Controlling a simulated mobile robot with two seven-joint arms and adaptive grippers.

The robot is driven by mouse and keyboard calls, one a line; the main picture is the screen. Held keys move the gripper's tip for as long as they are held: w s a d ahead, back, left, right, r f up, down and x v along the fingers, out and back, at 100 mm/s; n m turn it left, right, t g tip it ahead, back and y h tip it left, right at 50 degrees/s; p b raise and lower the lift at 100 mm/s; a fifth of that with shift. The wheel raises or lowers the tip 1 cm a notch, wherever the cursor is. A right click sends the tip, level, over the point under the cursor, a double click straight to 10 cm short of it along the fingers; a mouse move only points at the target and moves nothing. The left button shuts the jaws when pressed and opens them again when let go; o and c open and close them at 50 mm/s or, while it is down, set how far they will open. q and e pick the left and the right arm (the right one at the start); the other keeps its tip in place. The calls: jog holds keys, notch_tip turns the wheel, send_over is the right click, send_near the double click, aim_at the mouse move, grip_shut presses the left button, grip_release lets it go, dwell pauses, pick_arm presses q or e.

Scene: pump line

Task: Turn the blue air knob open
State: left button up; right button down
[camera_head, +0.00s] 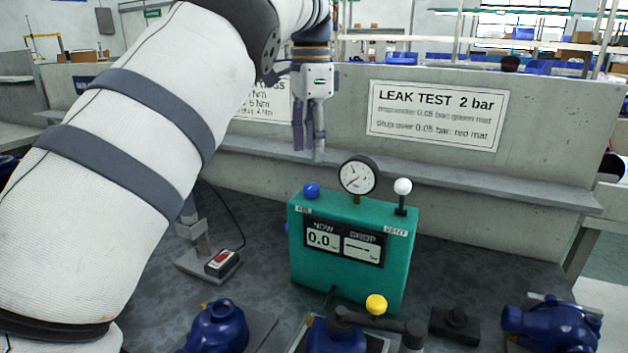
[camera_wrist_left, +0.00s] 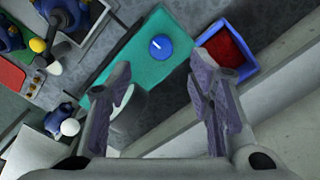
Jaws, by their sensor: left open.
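The blue air knob (camera_head: 311,190) sits on the top left of the teal leak-test box (camera_head: 302,270). It also shows in the left wrist view (camera_wrist_left: 161,47), round with a pale line across its top. My left gripper (camera_head: 309,140) points down above and behind the box, clear of the knob. In the left wrist view its two fingers (camera_wrist_left: 162,90) are spread, with nothing between them, and the knob lies beyond their tips. My right gripper is in neither view.
A round gauge (camera_head: 358,175) and a white vent knob (camera_head: 402,186) rise from the box. A blue bin with a red inside (camera_wrist_left: 225,52) is beside the box. A ledge runs behind.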

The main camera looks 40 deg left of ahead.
aim_at(311, 186)
pick_arm(q)
notch_tip(311, 186, down, 8)
jog(key=shift+f+p, duration=0.1)
jog(key=shift+p, duration=0.25)
grip_shut()
